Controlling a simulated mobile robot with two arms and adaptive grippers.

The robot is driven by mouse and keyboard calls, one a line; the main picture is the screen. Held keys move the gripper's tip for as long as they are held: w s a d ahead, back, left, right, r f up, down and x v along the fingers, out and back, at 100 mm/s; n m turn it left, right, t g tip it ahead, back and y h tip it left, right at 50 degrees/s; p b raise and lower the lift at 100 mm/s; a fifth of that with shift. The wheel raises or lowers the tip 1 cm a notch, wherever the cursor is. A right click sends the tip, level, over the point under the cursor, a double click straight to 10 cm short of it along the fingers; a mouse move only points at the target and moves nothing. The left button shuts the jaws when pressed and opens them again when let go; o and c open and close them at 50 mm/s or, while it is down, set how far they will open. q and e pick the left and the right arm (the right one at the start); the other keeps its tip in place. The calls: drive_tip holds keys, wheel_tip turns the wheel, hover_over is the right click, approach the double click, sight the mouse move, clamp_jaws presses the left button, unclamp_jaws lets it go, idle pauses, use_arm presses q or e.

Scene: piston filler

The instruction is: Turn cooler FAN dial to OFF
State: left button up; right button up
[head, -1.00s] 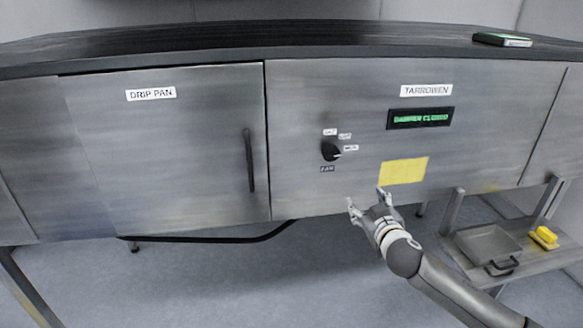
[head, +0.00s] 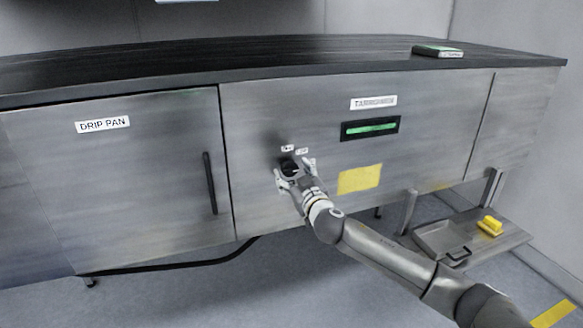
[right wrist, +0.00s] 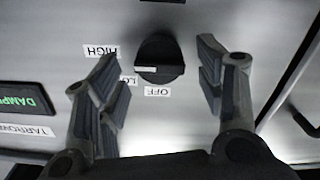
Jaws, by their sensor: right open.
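The black FAN dial (head: 289,167) is on the steel front panel, partly covered by my right gripper in the head view. In the right wrist view the dial (right wrist: 160,58) shows clearly, with HIGH (right wrist: 100,52), LO (right wrist: 128,80) and OFF (right wrist: 157,91) labels around it. A white pointer mark on the dial extends towards the HIGH/LO side, away from OFF. My right gripper (head: 294,181) is open, with one finger on each side of the dial and visible gaps between. Whether the fingertips reach its depth is unclear. My left gripper is out of view.
A DRIP PAN door with a vertical black handle (head: 209,183) is left of the dial. A green-lit display (head: 370,129) and a yellow note (head: 359,179) are to its right. A low shelf at right holds a pan and a yellow block (head: 490,226).

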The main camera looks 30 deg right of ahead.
drive_tip(key=shift+x, duration=0.95)
drive_tip(key=shift+c, duration=0.2)
drive_tip(key=c, duration=1)
